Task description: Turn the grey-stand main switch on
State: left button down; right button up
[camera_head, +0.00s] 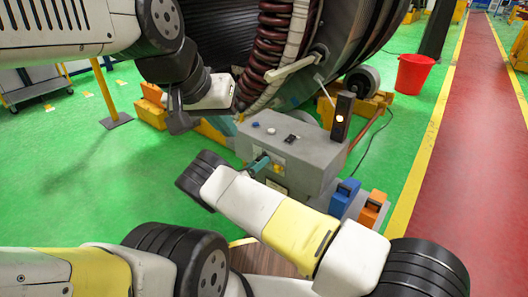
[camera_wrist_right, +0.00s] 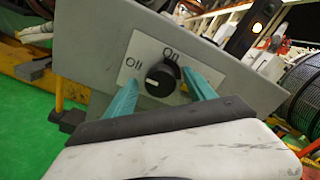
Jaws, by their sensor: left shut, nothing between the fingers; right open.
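The grey stand (camera_head: 305,160) stands on the green floor in front of the large coil. In the right wrist view its panel (camera_wrist_right: 90,50) has a white plate marked "Off" and "On". A round black switch knob (camera_wrist_right: 160,79) sits on that plate; a small pale mark shows at its left, but I cannot tell its setting surely. My right gripper (camera_head: 259,163) is open at the stand's front face. Its teal fingertips show either side of the knob in the right wrist view; contact is unclear. My left gripper (camera_head: 178,120) is shut and empty, left of the coil.
The large wound coil (camera_head: 272,40) stands behind the stand. A black post with a lit lamp (camera_head: 341,117) rises at the stand's right. Blue (camera_head: 344,196) and orange (camera_head: 374,208) blocks lie right of it. A red bucket (camera_head: 413,74) stands farther back.

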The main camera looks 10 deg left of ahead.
jog(key=c, duration=1.4)
jog(key=shift+o, duration=0.2)
jog(key=shift+m, duration=0.3)
jog(key=shift+d+m, duration=0.1)
jog(key=shift+m, duration=8.5)
